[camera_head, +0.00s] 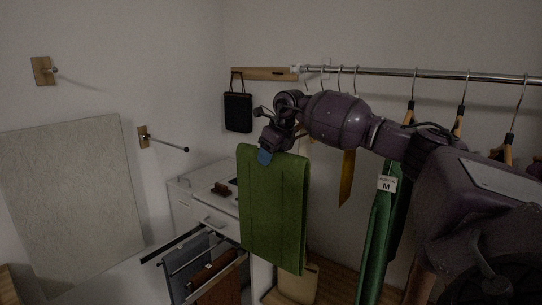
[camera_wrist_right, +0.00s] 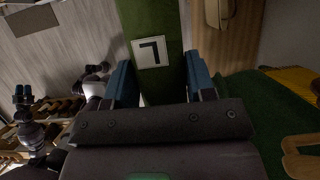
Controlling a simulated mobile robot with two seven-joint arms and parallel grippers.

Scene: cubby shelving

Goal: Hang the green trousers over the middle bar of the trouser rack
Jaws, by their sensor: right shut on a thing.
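The green trousers (camera_head: 274,215) hang as a folded panel from my right gripper (camera_head: 277,152), which is shut on their top edge. They hang in front of and to the right of the trouser rack (camera_head: 172,247), apart from its middle as far as I can see. Rack bars show at lower left, with grey-blue trousers (camera_head: 184,264) and brown trousers on them; the trousers hide part of the rack. In the right wrist view the green cloth with a white label (camera_wrist_right: 152,52) passes between the blue fingers.
A clothes rail (camera_head: 420,74) with hangers and green garments (camera_head: 378,235) runs along the back right, behind my right arm. A white drawer unit (camera_head: 200,205) stands behind the rack. A black bag (camera_head: 238,112) hangs from a wooden peg board. Wall pegs (camera_head: 165,143) stick out at left.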

